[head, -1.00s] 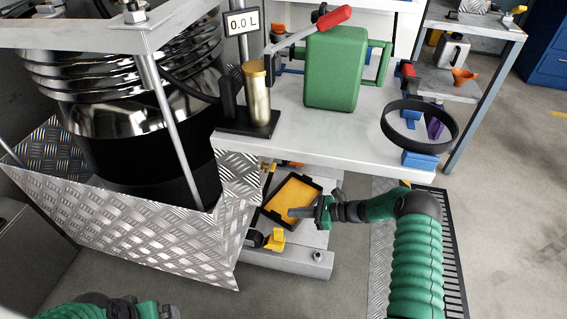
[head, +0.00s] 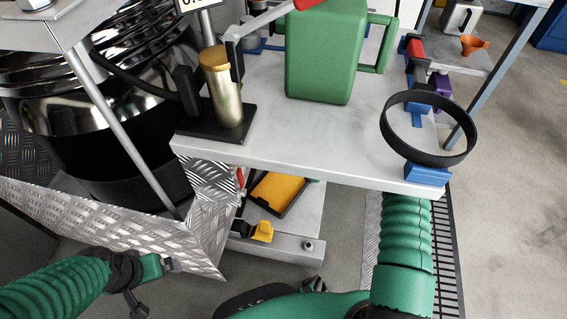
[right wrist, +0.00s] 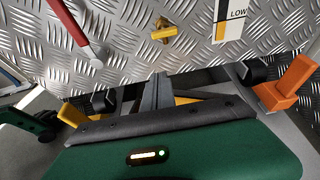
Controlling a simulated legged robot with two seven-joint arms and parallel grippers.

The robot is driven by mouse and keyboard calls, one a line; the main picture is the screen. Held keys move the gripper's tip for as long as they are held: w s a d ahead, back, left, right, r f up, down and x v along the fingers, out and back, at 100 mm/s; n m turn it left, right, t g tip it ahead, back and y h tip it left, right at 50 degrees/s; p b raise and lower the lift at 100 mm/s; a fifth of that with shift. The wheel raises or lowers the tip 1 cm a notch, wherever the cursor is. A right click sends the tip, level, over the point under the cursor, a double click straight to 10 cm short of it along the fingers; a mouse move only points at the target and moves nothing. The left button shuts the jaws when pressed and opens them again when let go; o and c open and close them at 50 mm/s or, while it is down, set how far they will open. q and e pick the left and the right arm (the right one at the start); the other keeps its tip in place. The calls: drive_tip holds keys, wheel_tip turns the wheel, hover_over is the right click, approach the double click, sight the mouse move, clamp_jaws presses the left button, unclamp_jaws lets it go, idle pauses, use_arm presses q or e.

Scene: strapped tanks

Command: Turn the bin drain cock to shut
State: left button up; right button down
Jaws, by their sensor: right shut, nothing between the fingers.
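In the right wrist view a small yellow cock (right wrist: 170,32) sits on the bin's diamond-plate wall (right wrist: 125,35). Its handle lies slightly slanted across its stem. My right gripper (right wrist: 157,80) is shut and empty, its fingertips below the cock in the picture and apart from it. The bin (head: 120,220) stands around the dark tank at the left of the head view, where the cock is not visible. My right gripper is hidden in the head view. My left gripper (head: 172,265) is in front of the bin's lower edge; its finger gap is unclear.
A red lever (right wrist: 72,25) and a white panel reading LOW (right wrist: 232,25) flank the cock. An orange block (right wrist: 285,85) is at the right. In the head view the bench (head: 300,150) overhangs a low shelf with a yellow-lined tray (head: 280,190) and a yellow piece (head: 262,232).

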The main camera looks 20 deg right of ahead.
drive_tip(key=f+b+x, duration=0.1)
drive_tip(key=b+x, duration=0.3)
drive_tip(key=x, duration=0.4)
use_arm(q)
drive_tip(key=p, duration=0.4)
drive_tip(key=shift+d+f, duration=0.1)
drive_tip(key=shift+f, duration=0.3)
use_arm(e)
drive_tip(key=r, duration=0.5)
drive_tip(key=shift+s+d, duration=0.2)
drive_tip(key=shift+d, duration=0.2)
use_arm(q)
drive_tip(key=shift+d+r, duration=0.3)
drive_tip(key=shift+d, duration=0.25)
use_arm(e)
drive_tip(key=shift+r+m, duration=0.1)
drive_tip(key=shift+m, duration=0.3)
use_arm(q)
drive_tip(key=shift+d+r+p, duration=0.1)
drive_tip(key=shift+d+p, duration=0.05)
drive_tip(key=shift+p, duration=0.2)
use_arm(e)
drive_tip(key=shift+s+a, duration=0.1)
